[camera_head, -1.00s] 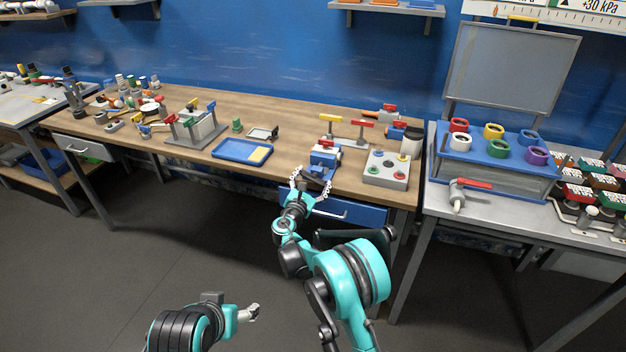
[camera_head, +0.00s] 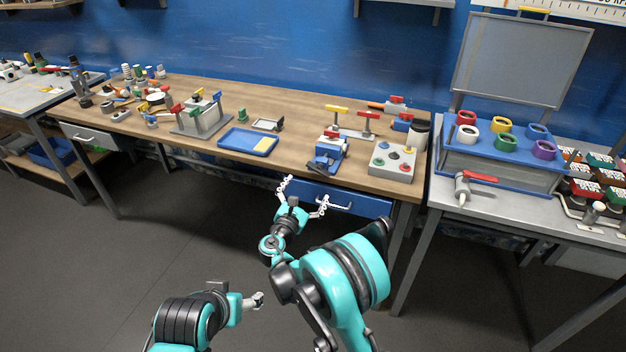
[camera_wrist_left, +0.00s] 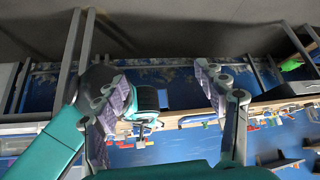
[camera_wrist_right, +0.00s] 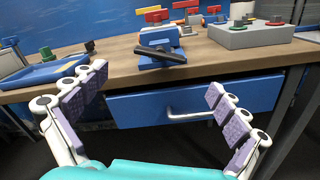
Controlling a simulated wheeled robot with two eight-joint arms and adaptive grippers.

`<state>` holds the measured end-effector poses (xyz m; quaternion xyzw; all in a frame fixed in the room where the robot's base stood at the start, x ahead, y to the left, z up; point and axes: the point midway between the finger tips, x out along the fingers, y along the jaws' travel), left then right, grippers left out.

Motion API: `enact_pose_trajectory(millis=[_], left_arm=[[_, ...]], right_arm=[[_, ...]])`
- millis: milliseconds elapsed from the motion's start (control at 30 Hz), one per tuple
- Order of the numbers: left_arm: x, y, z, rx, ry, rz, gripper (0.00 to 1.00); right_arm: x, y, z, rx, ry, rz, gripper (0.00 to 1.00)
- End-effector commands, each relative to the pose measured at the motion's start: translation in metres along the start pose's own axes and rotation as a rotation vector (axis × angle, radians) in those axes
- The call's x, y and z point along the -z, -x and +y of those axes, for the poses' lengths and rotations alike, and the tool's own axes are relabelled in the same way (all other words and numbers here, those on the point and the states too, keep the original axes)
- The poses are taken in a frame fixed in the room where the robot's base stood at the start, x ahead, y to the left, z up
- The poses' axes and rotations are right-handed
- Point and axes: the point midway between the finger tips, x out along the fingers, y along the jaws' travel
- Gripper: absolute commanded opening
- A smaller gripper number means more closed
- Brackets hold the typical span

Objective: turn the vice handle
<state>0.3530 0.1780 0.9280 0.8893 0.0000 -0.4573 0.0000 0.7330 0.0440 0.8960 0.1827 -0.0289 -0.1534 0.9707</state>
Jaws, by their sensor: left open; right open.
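The blue vice (camera_head: 328,150) stands at the front edge of the wooden workbench. Its dark bar handle (camera_wrist_right: 160,55) faces me and lies slightly tilted in the right wrist view, with nothing touching it. My right gripper (camera_head: 305,194) is open and empty in front of the bench, below and short of the handle. In the right wrist view its spread fingers (camera_wrist_right: 157,82) frame the drawer front, with the vice beyond and above. My left gripper (camera_head: 256,300) is low over the floor, far from the bench. Its fingers are apart and empty in the left wrist view (camera_wrist_left: 162,82).
A blue drawer with a metal handle (camera_head: 335,202) sits under the bench edge, close to my right fingers. A grey button box (camera_head: 392,163) stands right of the vice, a blue tray (camera_head: 232,146) to the left. Red and yellow T-handles (camera_head: 366,118) stand behind.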

Motion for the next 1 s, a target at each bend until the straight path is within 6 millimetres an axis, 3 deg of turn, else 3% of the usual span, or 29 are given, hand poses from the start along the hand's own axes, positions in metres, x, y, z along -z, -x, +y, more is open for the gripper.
enact_pose_trajectory(millis=[133,433,533,667,867,1000], left_arm=[[0.0,0.0,0.0,0.0,0.0,0.0,0.71],[0.0,0.0,0.0,0.0,0.0,0.0,0.71],[0.001,0.0,0.001,-0.003,0.004,0.002,0.95],[0.014,-0.003,0.009,-0.034,0.048,0.018,0.98],[0.071,-0.016,0.044,-0.177,0.265,0.083,0.98],[0.139,-0.037,0.083,-0.361,0.553,0.138,0.98]], right_arm=[[0.0,0.014,0.0,0.0,0.0,0.0,0.98],[0.0,0.017,0.0,0.001,0.0,0.0,0.98],[-0.003,0.016,-0.002,0.005,-0.008,0.003,0.98],[-0.024,0.011,-0.018,0.052,-0.099,0.038,0.98],[-0.089,0.011,-0.083,0.24,-0.464,0.15,0.98],[-0.128,0.031,-0.131,0.389,-0.748,0.206,0.98]])
